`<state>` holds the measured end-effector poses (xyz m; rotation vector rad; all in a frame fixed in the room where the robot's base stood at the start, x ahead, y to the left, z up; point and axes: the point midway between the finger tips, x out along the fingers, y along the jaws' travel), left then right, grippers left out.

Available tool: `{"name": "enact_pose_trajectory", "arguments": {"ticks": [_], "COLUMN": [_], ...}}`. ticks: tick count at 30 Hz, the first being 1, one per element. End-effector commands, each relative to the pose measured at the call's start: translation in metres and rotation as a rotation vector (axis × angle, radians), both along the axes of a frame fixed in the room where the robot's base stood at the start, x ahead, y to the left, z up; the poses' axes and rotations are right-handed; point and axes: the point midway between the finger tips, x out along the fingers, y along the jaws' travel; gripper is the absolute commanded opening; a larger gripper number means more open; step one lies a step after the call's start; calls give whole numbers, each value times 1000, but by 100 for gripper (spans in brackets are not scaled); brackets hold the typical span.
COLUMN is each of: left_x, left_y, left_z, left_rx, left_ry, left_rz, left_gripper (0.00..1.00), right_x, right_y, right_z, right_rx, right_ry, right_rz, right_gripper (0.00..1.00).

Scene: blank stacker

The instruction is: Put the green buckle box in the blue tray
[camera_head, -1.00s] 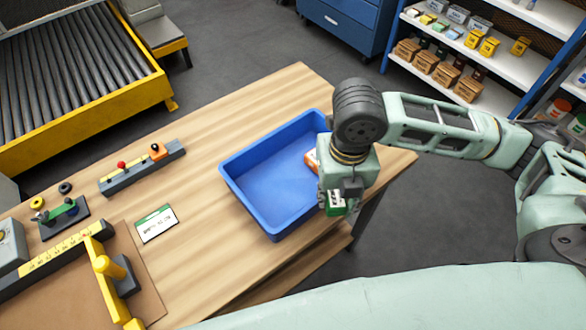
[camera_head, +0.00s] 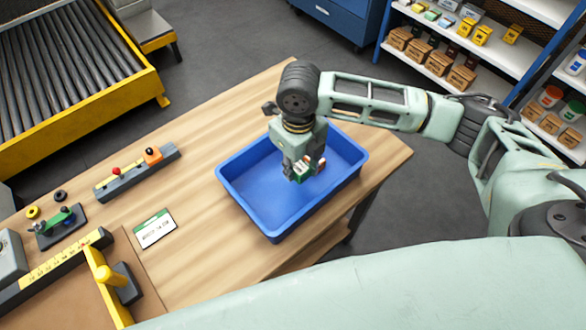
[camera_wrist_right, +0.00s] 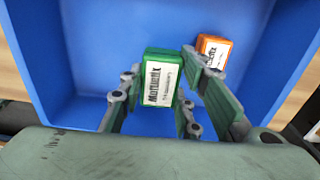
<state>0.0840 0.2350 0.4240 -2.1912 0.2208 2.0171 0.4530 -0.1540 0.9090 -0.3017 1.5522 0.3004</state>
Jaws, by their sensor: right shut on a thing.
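The blue tray (camera_head: 246,190) stands on the wooden table, its floor partly hidden by my right arm. My right gripper (camera_head: 305,172) is over the tray, pointing down. It is shut on the green buckle box (camera_head: 301,174). In the right wrist view the green box (camera_wrist_right: 161,80), with a white label, sits between the two fingers of my right gripper (camera_wrist_right: 155,100), and the blue tray (camera_wrist_right: 90,50) lies beneath. I cannot tell whether the box touches the tray floor. My left gripper is not in view.
An orange box (camera_wrist_right: 213,50) is in the tray, beside the green one. A white and green card (camera_head: 155,229) lies on the table left of the tray. A grey block with knobs (camera_head: 136,172) and a yellow-handled fixture (camera_head: 110,276) are further left.

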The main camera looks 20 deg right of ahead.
Motion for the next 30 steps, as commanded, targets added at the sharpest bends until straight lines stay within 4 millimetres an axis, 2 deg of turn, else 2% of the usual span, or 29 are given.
{"name": "enact_pose_trajectory", "arguments": {"ticks": [3,8,16,27,28,30], "left_x": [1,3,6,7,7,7], "left_y": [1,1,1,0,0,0], "left_z": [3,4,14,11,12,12], "left_rx": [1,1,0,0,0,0], "left_ry": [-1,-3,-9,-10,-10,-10], "left_rz": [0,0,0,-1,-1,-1], "left_gripper": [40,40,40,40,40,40], "right_x": [12,16,15,15,15,15], "right_y": [5,6,6,6,6,6], "right_z": [-7,-13,-47,-53,-53,-53], "right_rx": [1,0,0,0,0,0], "right_ry": [-1,0,0,-1,-1,-1], "right_rz": [-1,0,1,0,0,0], "right_gripper": [0,0,0,0,32,39]}}
